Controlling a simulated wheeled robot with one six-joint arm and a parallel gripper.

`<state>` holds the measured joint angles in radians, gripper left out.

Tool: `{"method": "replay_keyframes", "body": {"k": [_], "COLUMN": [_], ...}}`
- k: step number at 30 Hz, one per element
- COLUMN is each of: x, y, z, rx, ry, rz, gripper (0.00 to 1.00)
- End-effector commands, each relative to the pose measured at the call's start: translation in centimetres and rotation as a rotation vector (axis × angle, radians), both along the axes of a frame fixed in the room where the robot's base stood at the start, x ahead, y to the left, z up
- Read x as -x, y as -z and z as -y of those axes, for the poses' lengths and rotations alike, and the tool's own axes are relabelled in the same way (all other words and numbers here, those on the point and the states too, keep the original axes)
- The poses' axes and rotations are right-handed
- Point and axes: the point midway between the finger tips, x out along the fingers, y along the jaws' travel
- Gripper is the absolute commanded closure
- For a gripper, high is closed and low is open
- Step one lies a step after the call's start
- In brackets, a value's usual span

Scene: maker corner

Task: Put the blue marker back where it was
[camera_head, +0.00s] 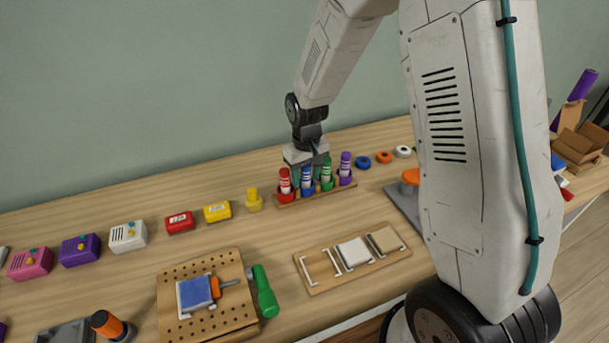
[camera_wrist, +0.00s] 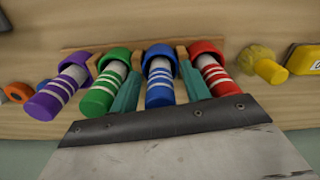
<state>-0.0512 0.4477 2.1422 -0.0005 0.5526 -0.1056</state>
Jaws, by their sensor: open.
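The blue marker (camera_head: 307,177) stands upright in a wooden rack (camera_head: 322,194), between the red marker (camera_head: 285,184) and the green marker (camera_head: 327,173). The purple marker (camera_head: 345,167) stands at the rack's right end. My gripper (camera_head: 309,179) is over the rack from above. In the wrist view my gripper (camera_wrist: 160,88) has its teal fingers apart, one on each side of the blue marker (camera_wrist: 160,85). The fingers are open, and I cannot tell whether either touches it. The blue marker's lower end sits inside a blue ring holder (camera_wrist: 160,55).
A yellow piece (camera_head: 253,200) and a yellow box (camera_head: 217,211) stand left of the rack. Blue, orange and white rings (camera_head: 384,157) lie to its right. A wooden tray with tiles (camera_head: 325,276) lies in front, with bare table between.

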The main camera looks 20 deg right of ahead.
Motion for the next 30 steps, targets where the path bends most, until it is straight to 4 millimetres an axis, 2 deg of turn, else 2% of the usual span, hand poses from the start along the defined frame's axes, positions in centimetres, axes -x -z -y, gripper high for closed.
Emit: {"method": "replay_keyframes", "body": {"k": [5,12,16,21,26,30], "x": [-0.1,-0.1,-0.1,-0.1,0.0,1.2], "y": [-2.4,-7.7,-10.0,-11.7,-12.2,-13.8], "z": [0.0,0.0,0.0,0.0,0.0,0.2], "rx": [0.000,0.000,-0.001,0.000,0.000,-0.001], "ry": [0.000,0.000,0.000,0.000,0.000,0.007], "rz": [0.006,0.005,0.004,0.002,0.001,0.010], "gripper": [0.53,0.53,0.53,0.53,0.53,0.53]}}
